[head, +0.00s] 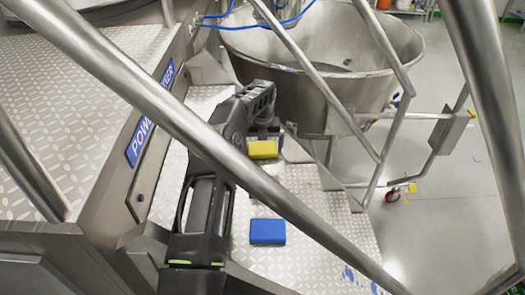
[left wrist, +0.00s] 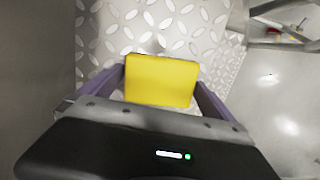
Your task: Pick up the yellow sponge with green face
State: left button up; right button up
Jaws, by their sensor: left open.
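The yellow sponge (head: 263,149) lies on the diamond-plate metal platform, just beside my left gripper (head: 264,130) in the head view. In the left wrist view the yellow sponge (left wrist: 160,80) shows as a plain yellow block between the two purple fingers of my left gripper (left wrist: 158,92). The fingers are open, with a gap at each side of it; I cannot tell how far below the fingertips it lies. No green face shows. My right gripper is not in view.
A blue sponge (head: 267,231) lies nearer on the same platform (head: 310,190). Metal handrails (head: 230,160) cross in front of the arm. A large steel vessel (head: 325,60) stands behind. A raised deck with a blue sign (head: 138,142) is at left; open floor lies right.

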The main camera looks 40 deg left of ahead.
aim_at(263, 148)
pick_arm(q)
jog(key=c, duration=1)
jog(key=shift+r, duration=0.15)
notch_tip(263, 148, up, 10)
jog(key=shift+f+b, duration=0.1)
jog(key=shift+b, duration=0.35)
dwell(0.6)
